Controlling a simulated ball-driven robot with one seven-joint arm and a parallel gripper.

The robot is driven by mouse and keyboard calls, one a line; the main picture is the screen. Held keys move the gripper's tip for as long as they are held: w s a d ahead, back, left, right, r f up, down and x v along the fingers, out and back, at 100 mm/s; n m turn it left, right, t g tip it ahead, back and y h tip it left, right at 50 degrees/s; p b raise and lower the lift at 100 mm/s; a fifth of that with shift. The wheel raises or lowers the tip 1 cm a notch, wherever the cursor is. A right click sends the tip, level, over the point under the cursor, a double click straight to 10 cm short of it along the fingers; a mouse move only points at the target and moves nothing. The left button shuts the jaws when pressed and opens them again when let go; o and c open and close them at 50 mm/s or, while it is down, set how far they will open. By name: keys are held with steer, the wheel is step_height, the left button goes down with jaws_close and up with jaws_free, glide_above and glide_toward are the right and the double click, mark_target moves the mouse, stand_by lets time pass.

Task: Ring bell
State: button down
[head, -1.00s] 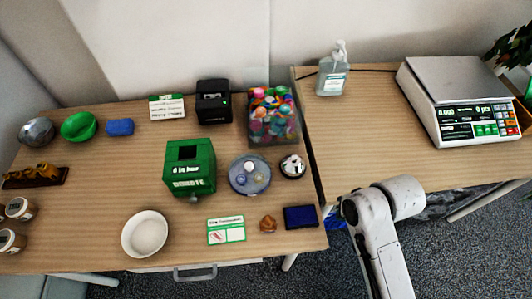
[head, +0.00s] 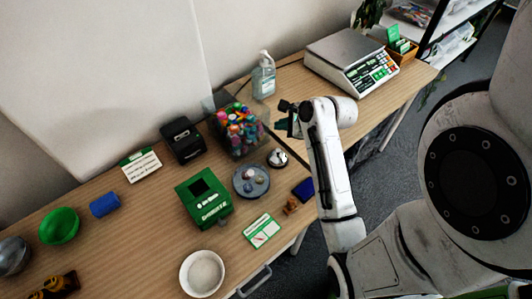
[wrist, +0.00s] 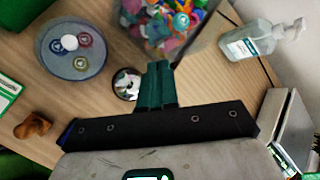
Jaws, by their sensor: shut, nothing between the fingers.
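The bell (head: 278,158) is a small silver dome on a black base, standing on the table right of a round grey dish. It also shows in the wrist view (wrist: 126,84), just left of my fingers and partly hidden by them. My gripper (head: 283,105) is above the table, up and to the right of the bell in the head view. In the wrist view its dark green fingers (wrist: 157,66) are shut together with nothing between them. The fingertips appear apart from the bell; their exact height over it is unclear.
A clear bin of colourful caps (head: 240,130) stands behind the bell. The round dish (head: 251,181) with tokens is beside it. A sanitizer bottle (head: 263,76) and scale (head: 352,60) stand on the other table. A green donation box (head: 204,198) and dark blue pad (head: 303,189) are nearby.

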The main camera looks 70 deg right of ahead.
steer(key=shift+a, duration=0.1)
steer(key=shift+f, duration=0.15)
steer(key=b, duration=0.9)
glide_above(278, 151)
steer(key=f, duration=0.6)
steer(key=shift+s+f, duration=0.1)
steer(key=shift+s, duration=0.3)
steer(key=shift+f, duration=1.15)
steer(key=shift+f, duration=0.2)
steer(key=shift+f, duration=0.25)
